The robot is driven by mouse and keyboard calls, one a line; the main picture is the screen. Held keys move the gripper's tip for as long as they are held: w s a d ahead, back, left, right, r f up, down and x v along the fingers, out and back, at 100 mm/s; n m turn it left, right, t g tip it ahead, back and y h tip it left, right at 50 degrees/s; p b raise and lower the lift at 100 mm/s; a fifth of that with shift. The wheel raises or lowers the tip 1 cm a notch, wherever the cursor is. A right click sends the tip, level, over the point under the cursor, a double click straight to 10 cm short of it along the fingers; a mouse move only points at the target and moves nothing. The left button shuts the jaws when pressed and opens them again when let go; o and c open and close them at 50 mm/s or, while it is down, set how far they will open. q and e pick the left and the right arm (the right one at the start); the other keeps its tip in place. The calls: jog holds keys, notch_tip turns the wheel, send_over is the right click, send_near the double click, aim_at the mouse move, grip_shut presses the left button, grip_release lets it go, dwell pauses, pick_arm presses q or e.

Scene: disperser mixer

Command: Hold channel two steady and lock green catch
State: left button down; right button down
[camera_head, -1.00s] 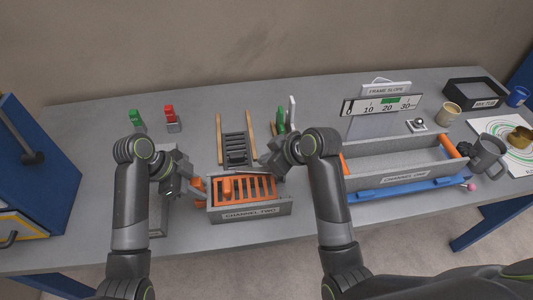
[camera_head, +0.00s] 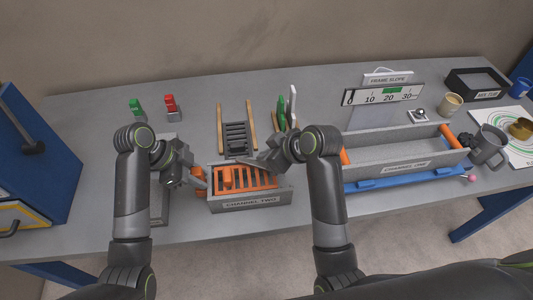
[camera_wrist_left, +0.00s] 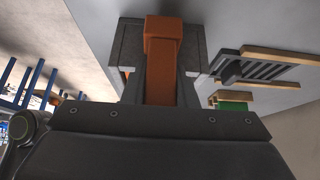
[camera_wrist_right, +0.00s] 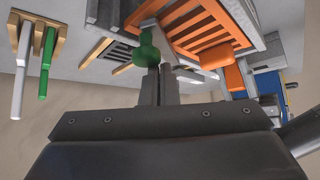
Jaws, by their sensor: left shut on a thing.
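Channel two (camera_head: 252,202) is a grey tray with an orange slatted insert at the middle front of the bench. My left gripper (camera_head: 194,182) is at its left end, shut on its orange handle; the left wrist view shows the handle (camera_wrist_left: 162,62) between the fingers. My right gripper (camera_head: 262,165) is over the far right part of the tray. The right wrist view shows its fingers close together, with the round green catch knob (camera_wrist_right: 148,50) at their tips. The knob appears to touch or nearly touch them. In the head view my right gripper hides the catch.
Channel one (camera_head: 400,162), a long grey trough with a blue bar in front, lies right. A slope gauge (camera_head: 384,95) stands behind it. A dark grate (camera_head: 236,137) between wooden rails lies behind channel two.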

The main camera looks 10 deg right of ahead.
jog(key=shift+f, duration=0.2)
dwell(0.7)
jog(key=shift+w, duration=0.75)
jog(key=shift+r, duration=0.1)
jog(key=shift+w+a, duration=0.1)
jog(key=shift+a, duration=0.05)
jog(key=shift+w+a+r, duration=0.1)
jog(key=shift+w+a, duration=0.05)
jog(key=shift+w, duration=0.05)
jog(key=s+d+r, duration=0.2)
jog(key=s+r, duration=0.1)
jog(key=r, duration=0.5)
